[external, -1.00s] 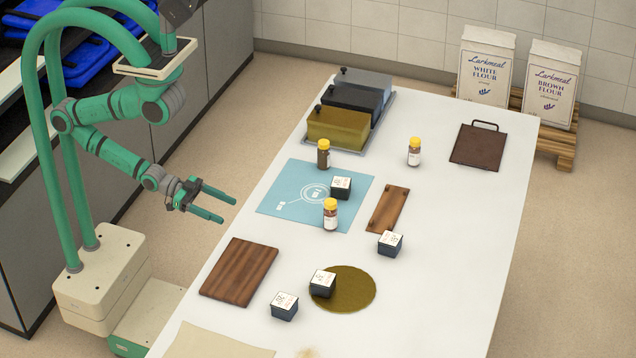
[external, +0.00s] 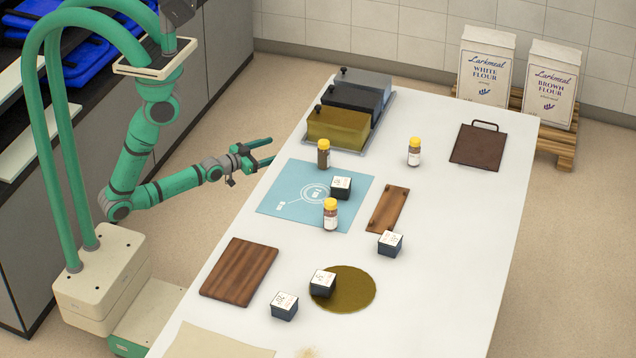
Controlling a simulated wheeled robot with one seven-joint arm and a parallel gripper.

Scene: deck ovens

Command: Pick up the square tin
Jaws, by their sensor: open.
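Several small square tins with dark sides and white printed tops are on the white table. One square tin (external: 341,187) stands on the blue mat (external: 277,207). Another square tin (external: 390,244) stands at the right, beside the small wooden board. A third square tin (external: 323,283) stands on the left part of the round olive mat (external: 355,292), and another square tin (external: 284,306) stands on bare table to its lower left. My gripper (external: 271,152) is open and empty, near the table's left edge, left of the brown-filled jar.
Lidded containers (external: 337,128) fill a tray at the back. A small board (external: 387,209), a dark board (external: 238,272) and a handled plate (external: 477,147) lie flat. The right side is clear.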

